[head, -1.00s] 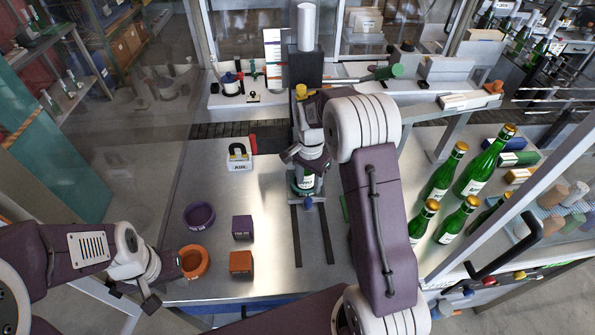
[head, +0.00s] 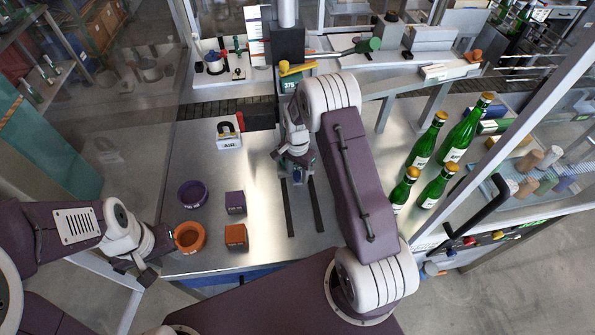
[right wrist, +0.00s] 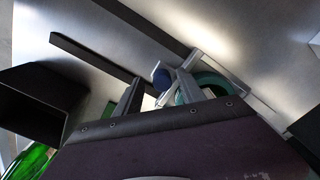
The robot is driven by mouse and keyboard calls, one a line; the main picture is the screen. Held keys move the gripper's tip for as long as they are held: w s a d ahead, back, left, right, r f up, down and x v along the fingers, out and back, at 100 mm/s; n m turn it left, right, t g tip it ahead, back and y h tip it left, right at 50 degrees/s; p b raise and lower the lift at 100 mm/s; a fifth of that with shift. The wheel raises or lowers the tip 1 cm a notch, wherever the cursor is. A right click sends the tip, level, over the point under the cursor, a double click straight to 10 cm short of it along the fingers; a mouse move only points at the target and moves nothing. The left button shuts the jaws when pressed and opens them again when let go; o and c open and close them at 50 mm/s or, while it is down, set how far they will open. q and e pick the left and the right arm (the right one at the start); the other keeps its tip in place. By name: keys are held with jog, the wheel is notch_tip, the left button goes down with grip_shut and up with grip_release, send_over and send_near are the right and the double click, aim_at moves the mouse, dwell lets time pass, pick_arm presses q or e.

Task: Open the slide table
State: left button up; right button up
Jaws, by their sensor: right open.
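The slide table stands at the far end of two dark rails (head: 302,205). In the head view my right gripper (head: 292,165) is over it and hides most of it. A green ring (right wrist: 190,90) on the slide table is partly behind one finger. My left gripper (head: 148,272) hangs at the table's left front corner, with its opening unclear.
A purple ring (head: 193,193), an orange ring (head: 190,238), a purple box (head: 235,202) and an orange box (head: 235,236) stand on the left. Several green bottles (head: 423,148) stand on the right. The steel surface around the rails is clear.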

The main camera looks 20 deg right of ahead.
jog(key=shift+w, duration=0.15)
grip_shut()
dwell(1.1)
